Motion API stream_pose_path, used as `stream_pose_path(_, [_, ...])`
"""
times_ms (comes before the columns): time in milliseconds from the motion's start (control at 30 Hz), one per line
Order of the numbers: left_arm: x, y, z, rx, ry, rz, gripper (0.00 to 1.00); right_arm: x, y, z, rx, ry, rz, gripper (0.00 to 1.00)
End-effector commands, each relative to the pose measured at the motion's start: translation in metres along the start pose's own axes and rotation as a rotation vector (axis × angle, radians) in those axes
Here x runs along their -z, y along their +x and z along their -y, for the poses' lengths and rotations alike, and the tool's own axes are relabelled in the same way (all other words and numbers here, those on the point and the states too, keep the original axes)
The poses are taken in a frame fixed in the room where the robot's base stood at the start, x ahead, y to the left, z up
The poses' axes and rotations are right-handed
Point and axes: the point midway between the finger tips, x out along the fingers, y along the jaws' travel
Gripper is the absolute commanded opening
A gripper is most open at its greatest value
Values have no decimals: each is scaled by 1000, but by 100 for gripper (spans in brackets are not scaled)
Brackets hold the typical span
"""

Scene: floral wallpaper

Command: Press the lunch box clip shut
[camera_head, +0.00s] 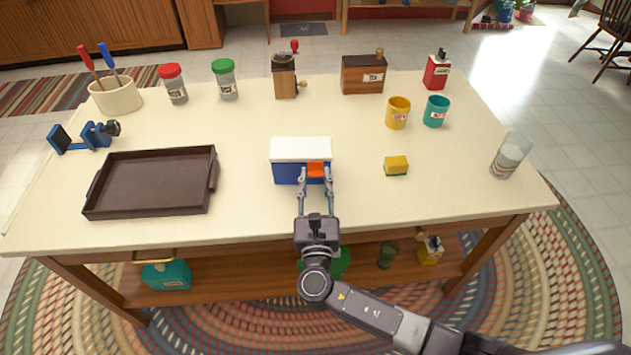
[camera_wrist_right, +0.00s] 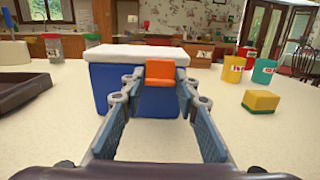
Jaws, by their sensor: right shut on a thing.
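The lunch box (camera_head: 287,173) is blue with a white lid (camera_head: 300,149) and stands upright near the table's front middle; it also shows in the wrist view (camera_wrist_right: 135,92). The lid lies level on top. An orange clip (camera_head: 315,169) is on its front near the lid edge, and it shows in the wrist view (camera_wrist_right: 165,73). My right gripper (camera_head: 315,182) reaches in from the front, its fingertips shut on the clip's two sides (camera_wrist_right: 160,86). I cannot tell whether the clip is latched. My left gripper is not in view.
A dark tray (camera_head: 150,208) lies left of the box. A yellow sponge (camera_head: 396,165) and a glass (camera_head: 510,155) are to the right. Mugs (camera_head: 398,113), jars and a coffee grinder (camera_head: 285,78) stand further back. The table (camera_head: 250,218) is clear around the box.

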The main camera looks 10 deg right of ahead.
Motion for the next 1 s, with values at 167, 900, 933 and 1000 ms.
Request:
stream_pose_path(167, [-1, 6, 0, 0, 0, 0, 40, 1, 0, 0, 0, 2, 15, 4])
stream_pose_path(900, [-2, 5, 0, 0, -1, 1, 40, 0, -1, 0, 0, 1, 15, 46])
stream_pose_path(933, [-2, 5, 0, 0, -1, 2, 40, 0, -2, 0, 0, 1, 15, 46])
stream_pose_path(1000, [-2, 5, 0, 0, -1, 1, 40, 1, -7, 0, -1, 0, 14, 46])
